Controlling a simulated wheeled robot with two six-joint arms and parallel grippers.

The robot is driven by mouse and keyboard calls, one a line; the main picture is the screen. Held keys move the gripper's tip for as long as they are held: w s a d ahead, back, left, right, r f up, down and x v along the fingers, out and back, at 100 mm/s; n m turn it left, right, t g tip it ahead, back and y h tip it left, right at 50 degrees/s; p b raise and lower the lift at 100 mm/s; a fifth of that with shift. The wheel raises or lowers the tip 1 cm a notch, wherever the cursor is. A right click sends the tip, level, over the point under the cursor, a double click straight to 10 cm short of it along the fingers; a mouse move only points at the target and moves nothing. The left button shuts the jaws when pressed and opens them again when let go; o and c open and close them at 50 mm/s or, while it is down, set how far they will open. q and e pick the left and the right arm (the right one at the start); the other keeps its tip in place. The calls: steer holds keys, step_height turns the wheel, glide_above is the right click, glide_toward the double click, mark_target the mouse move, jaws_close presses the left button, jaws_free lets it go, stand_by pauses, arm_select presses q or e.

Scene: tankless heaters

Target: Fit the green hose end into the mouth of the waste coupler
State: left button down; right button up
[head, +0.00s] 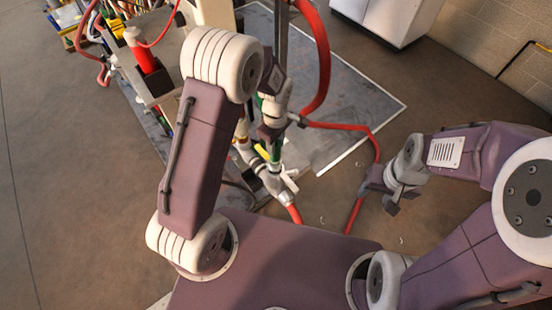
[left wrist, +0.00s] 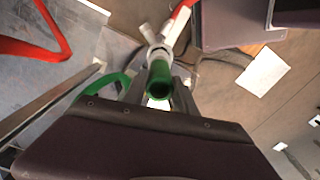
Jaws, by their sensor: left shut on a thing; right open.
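My left gripper (head: 272,133) is shut on the green hose end (head: 275,151), above the waste coupler. In the left wrist view the green hose end (left wrist: 160,78) sits between the two fingers, its dark round opening facing the camera. The waste coupler looks like the pale grey branched fitting (head: 270,180) just below the hose; it also shows in the left wrist view (left wrist: 157,38), beyond the green piece. I cannot tell whether hose and coupler touch, as the mouth is hidden. My right gripper (head: 388,190) is open and empty, to the right of the coupler.
A red hose (head: 373,145) runs between the coupler area and my right gripper, and a thicker red hose (head: 322,60) hangs above. A cart with a red cylinder (head: 143,55) stands at the upper left. A white cabinet (head: 390,18) stands at the back. Floor at far left is clear.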

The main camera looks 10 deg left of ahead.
arm_select(q)
steer(key=shift+f, duration=0.45)
steer(key=f, duration=0.1)
steer(key=f+b, duration=0.1)
steer(key=f, duration=0.1)
steer(key=shift+s+d+f, duration=0.1)
steer(key=shift+s, duration=0.25)
steer(key=shift+w+f, duration=0.15)
steer(key=shift+f, duration=0.1)
steer(key=c, duration=1)
jaws_free()
steer(key=shift+w, duration=0.1)
